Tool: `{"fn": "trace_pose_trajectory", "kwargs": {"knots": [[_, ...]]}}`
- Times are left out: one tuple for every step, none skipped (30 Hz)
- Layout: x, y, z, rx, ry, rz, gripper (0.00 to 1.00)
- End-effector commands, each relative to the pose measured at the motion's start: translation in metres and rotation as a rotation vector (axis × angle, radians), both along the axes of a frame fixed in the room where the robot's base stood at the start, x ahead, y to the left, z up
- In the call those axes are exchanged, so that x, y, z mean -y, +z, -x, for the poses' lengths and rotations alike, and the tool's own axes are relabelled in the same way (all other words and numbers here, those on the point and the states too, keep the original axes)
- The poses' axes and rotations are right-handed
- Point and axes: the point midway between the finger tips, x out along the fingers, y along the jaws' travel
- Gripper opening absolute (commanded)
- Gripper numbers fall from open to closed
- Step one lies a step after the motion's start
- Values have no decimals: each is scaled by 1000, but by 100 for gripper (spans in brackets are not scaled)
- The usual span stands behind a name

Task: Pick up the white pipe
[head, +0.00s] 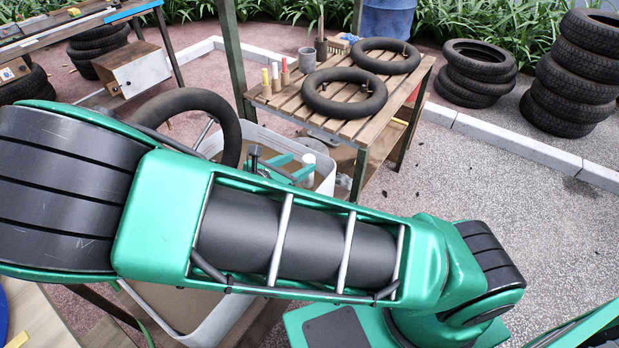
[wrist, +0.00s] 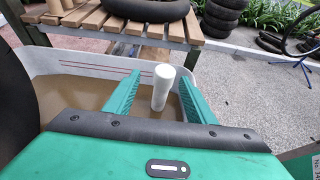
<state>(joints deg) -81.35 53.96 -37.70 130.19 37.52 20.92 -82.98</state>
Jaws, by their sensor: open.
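The white pipe (wrist: 162,88) stands upright in the wrist view, its round top toward me. It rises from the brownish contents of a grey tub (wrist: 62,62). My gripper (wrist: 158,78) is open, with one green finger on each side of the pipe. There is a gap between the pipe and each finger in the picture; the depth between them is hard to tell. In the head view my gripper (head: 298,166) is over the tub (head: 325,180), and the pipe (head: 309,158) shows beside the fingers. My arm hides much of the tub there.
A slatted wooden table (head: 330,122) holding black inner tubes (head: 344,92) stands just behind the tub. A large black tube (head: 190,104) stands at the tub's left side. Stacked tyres (head: 575,75) are at the back right. Gravel ground on the right is open.

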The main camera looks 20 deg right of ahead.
Motion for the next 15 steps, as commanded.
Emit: {"fn": "trace_pose_trajectory", "kwargs": {"knots": [[2, -1, -1, 0, -1, 1, 50], [4, -1, -2, 0, -2, 1, 50], [6, -2, -3, 1, -2, 1, 50], [9, -3, -4, 0, -3, 1, 50], [12, -5, -5, 0, -3, 1, 50], [17, -7, -7, 1, -4, 2, 50], [21, -9, -8, 0, -4, 3, 50], [25, -10, -10, 1, -3, 3, 50], [30, -13, -12, 0, -4, 3, 50], [32, -14, -15, 0, -3, 1, 50], [35, -16, -17, 0, -3, 1, 50], [38, -17, -19, 1, -3, 2, 50], [40, -18, -21, 1, -3, 2, 50], [42, -19, -22, 1, -2, 1, 50], [43, -20, -23, 0, -1, 0, 50]]}}
